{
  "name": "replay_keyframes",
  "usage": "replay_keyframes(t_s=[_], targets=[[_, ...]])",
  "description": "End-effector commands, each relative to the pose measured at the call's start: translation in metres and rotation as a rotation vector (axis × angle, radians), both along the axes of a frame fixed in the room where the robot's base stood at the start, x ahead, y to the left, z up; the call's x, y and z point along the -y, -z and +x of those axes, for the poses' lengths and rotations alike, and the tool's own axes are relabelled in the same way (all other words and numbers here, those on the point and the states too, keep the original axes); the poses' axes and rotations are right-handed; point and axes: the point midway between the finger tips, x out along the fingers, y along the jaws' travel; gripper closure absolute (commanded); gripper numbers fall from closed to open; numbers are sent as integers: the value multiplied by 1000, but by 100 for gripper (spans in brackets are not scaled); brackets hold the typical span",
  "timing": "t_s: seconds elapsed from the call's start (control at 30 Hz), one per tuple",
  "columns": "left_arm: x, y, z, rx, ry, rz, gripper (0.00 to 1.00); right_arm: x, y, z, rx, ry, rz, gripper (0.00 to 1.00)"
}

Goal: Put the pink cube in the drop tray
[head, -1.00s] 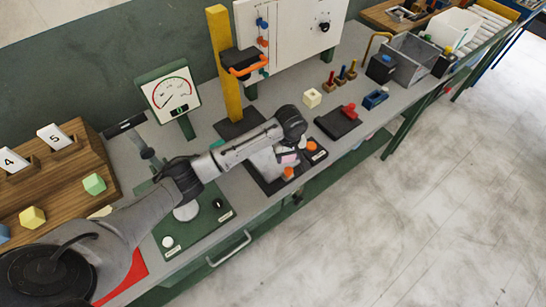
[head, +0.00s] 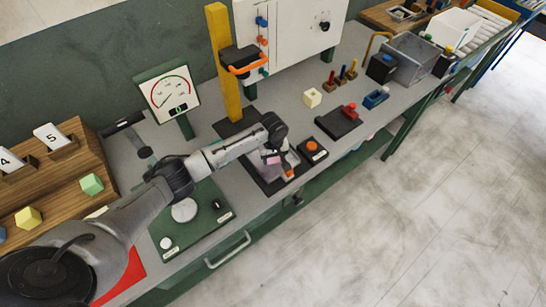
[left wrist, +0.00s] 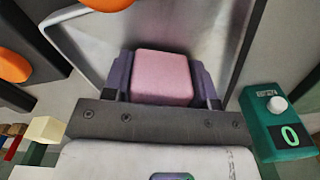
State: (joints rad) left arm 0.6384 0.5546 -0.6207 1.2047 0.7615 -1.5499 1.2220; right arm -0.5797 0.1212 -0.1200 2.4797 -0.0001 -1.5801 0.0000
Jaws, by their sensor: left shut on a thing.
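The pink cube (head: 272,159) is held between the fingers of my left gripper (head: 274,160), over the dark station with the orange button in the head view. In the left wrist view the pink cube (left wrist: 162,78) sits between two purple-grey finger pads, shut on both its sides. Behind it is a grey metal surface with a raised rim (left wrist: 236,50). I cannot tell whether this is the drop tray, or whether the cube touches it. My right gripper is not in view.
A black box with an orange button (head: 313,147) stands right of the held cube. A cream cube (head: 312,97), a black pad with a red handle (head: 340,120) and a yellow post (head: 224,70) stand nearby. A green plate (head: 196,228) lies to the left.

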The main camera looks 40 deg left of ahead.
Motion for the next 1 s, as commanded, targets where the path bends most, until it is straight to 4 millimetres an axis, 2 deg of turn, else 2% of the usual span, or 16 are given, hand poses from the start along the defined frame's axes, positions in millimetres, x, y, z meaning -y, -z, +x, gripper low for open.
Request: replay_keyframes(t_s=[0.4,0.43,0.67,1.0], targets=[[0,4,0,0,-1,0,70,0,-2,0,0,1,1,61],[0,4,0,0,-1,0,46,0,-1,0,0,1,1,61],[0,4,0,0,-1,0,24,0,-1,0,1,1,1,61],[-1,0,0,2,0,1,22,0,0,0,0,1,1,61]])
